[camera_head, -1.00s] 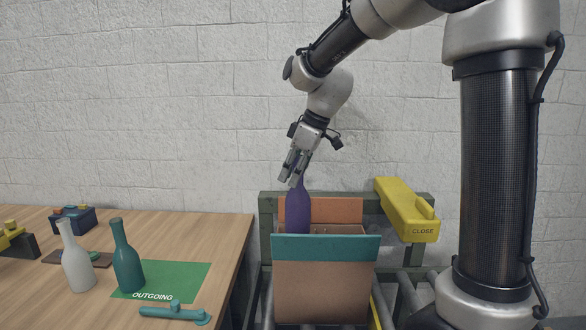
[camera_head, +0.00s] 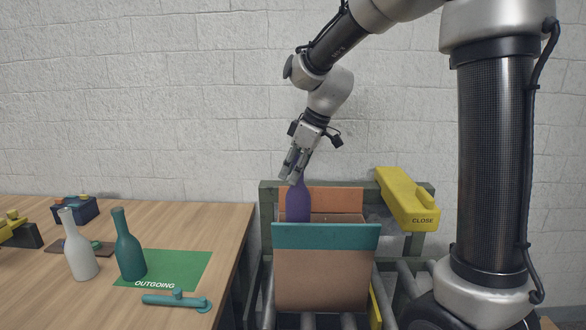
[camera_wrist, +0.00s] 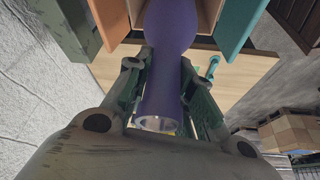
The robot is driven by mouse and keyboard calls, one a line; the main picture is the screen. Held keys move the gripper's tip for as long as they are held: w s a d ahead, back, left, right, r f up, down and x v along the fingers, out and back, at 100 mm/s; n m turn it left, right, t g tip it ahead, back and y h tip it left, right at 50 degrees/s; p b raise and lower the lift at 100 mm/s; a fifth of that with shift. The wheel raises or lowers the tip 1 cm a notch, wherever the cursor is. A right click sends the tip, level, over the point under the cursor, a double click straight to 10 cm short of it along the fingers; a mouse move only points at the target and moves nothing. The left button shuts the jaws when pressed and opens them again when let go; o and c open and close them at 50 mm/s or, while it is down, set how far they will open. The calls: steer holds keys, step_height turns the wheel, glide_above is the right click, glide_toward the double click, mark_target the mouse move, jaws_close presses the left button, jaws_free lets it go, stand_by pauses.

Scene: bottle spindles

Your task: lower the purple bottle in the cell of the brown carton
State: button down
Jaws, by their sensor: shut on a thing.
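The purple bottle (camera_head: 298,203) is upright above and partly inside the brown carton (camera_head: 322,282), at its left side. The carton's front wall and teal flap (camera_head: 325,237) hide the bottle's lower part, so I cannot tell how deep it is or see its cell. My gripper (camera_head: 294,172) is shut on the bottle's neck from above. In the wrist view my gripper (camera_wrist: 166,68) has a finger on each side of the neck of the purple bottle (camera_wrist: 168,30), with its mouth toward the camera. An orange flap (camera_head: 335,200) stands up at the carton's back.
A yellow part marked CLOSE (camera_head: 405,198) stands right of the carton, by a green frame (camera_head: 268,205) and rollers. On the wooden table (camera_head: 215,225) at left are a white bottle (camera_head: 80,252), a teal bottle (camera_head: 129,252), a green OUTGOING mat (camera_head: 180,268) and a teal tool (camera_head: 175,300).

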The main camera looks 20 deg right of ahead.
step_height(320, 180, down, 22)
steer(key=shift+f, duration=0.2)
stand_by(3.1)
stand_by(1.1)
steer(key=c, duration=1.1)
jaws_free()
steer(key=shift+c, duration=0.2)
steer(key=shift+r, duration=0.1)
